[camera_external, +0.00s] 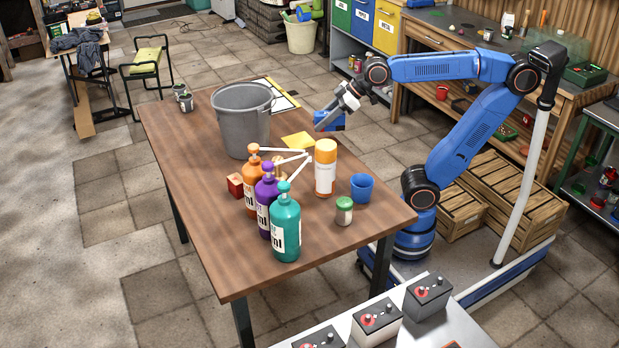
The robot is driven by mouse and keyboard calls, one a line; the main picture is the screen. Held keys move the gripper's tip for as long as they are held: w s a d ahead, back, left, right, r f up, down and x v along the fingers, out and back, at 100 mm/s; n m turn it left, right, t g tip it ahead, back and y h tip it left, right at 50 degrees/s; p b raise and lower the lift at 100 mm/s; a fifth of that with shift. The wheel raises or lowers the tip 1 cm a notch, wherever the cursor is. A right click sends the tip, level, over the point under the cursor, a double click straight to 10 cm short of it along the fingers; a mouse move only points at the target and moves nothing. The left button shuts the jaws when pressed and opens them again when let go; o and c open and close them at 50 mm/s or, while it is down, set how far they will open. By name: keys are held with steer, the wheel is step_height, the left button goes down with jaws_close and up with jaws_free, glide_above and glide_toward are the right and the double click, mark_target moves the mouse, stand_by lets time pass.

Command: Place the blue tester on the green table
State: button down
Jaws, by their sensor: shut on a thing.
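My gripper (328,115) is over the far right edge of the brown table and is shut on a small blue thing, which looks like the blue tester (336,124). The jaws hide part of the tester, so its details cannot be made out. The tester appears held above the tabletop, but the exact gap is hard to tell. A table with a green frame (606,117) stands at the right edge, cut off by the picture, with bottles and small items on its lower shelf. My gripper is far to the left of it.
The brown table (200,215) holds a grey bucket (240,130), pump bottles (285,230), an orange-and-white can (325,175) and a blue cup (362,187). Wooden crates (510,195) stand beside my arm. A workbench (470,40) lines the back. Batteries (377,318) sit in front.

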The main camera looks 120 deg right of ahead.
steer(key=w+d+r+m, duration=0.1)
steer(key=w+d+r, duration=0.35)
steer(key=d, duration=0.55)
steer(key=w+d+r+m+g+h, duration=0.1)
steer(key=d, duration=1.6)
steer(key=w+d+r+m+h, duration=0.1)
steer(key=w+d+r, duration=0.1)
steer(key=d, duration=1.4)
steer(key=s+d+f+m+g+h, duration=0.15)
steer(key=s+d+f, duration=0.45)
steer(key=s+d, duration=0.6)
steer(key=s+d+f+m+g+h, duration=0.1)
steer(key=s+d+f+m, duration=0.2)
steer(key=s+d+f, duration=0.55)
steer(key=s+d+f+m+g, duration=0.1)
steer(key=s+d+f, duration=0.1)
steer(key=s, duration=1.1)
steer(key=s+d+f+m+g, duration=0.1)
steer(key=s+d+f, duration=0.2)
steer(key=s, duration=1)
steer(key=s+d+f+m+g, duration=0.1)
steer(key=s+f, duration=0.4)
steer(key=s, duration=0.8)
steer(key=shift+s+d+f+m+h, duration=0.25)
steer(key=shift+d+m+h, duration=0.15)
steer(key=shift+d, duration=0.75)
